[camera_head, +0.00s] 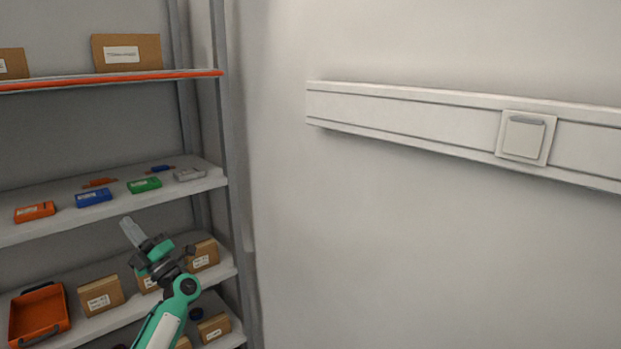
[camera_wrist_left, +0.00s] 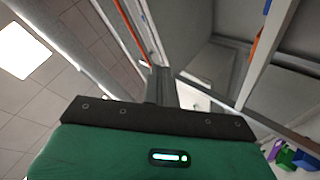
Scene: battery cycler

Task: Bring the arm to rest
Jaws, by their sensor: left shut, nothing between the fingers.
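My left arm comes in from the bottom of the head view, green with dark joints. My left gripper (camera_head: 132,232) is at its upper end, shut and empty, in front of the shelf unit, its fingers pointing up and left. In the left wrist view the gripper's green body and dark plate fill the lower part, and the shut fingers (camera_wrist_left: 160,85) stick up beyond it. The gripper looks apart from the shelf items, though its distance to the shelf cannot be told. My right gripper is in neither view.
The shelf unit (camera_head: 222,183) holds small coloured boxes, including a green one (camera_head: 144,185) and a blue one (camera_head: 93,198). Cardboard boxes (camera_head: 101,294) and an orange bin (camera_head: 40,312) stand lower. A wall rail (camera_head: 400,109) with a switch (camera_head: 525,137) runs right. The wall below is bare.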

